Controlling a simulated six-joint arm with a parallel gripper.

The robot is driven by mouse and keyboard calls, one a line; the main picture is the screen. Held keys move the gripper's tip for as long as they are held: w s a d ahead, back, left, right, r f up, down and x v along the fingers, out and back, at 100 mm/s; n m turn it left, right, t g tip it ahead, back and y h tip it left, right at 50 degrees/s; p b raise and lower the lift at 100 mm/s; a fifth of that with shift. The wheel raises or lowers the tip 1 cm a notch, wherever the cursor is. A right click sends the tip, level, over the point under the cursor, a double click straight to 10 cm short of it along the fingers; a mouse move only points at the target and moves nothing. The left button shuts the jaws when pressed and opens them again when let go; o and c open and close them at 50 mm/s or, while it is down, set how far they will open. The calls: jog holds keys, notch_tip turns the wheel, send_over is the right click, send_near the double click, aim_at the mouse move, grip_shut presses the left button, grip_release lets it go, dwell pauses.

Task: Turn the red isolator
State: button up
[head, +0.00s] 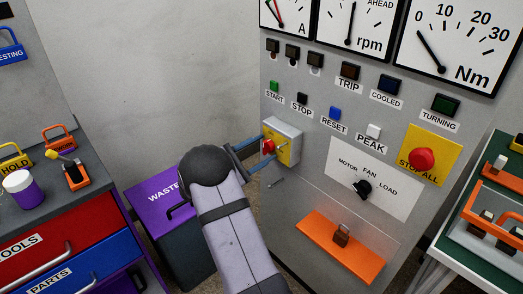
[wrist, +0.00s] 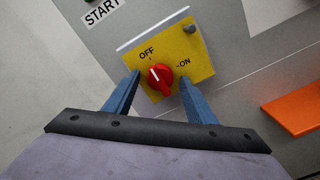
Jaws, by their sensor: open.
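The red isolator (wrist: 159,78) is a round red knob with a white pointer mark, on a yellow plate (wrist: 203,66) labelled OFF and ON. In the wrist view its mark points up toward OFF. In the head view the isolator (head: 268,146) shows on the left side of the grey panel. My gripper (wrist: 164,82) is open, with one blue finger on each side of the knob. I cannot tell whether either finger touches it. In the head view my gripper (head: 262,152) is at the isolator box, partly hidden by my arm.
A purple waste bin (head: 150,196) stands left of my arm, near a drawer cabinet (head: 40,225). A green-topped table (head: 490,240) is far right.

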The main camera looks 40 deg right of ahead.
jog(key=a, duration=0.7)
jog(key=shift+a+b, duration=0.15)
jog(key=shift+b, duration=0.15)
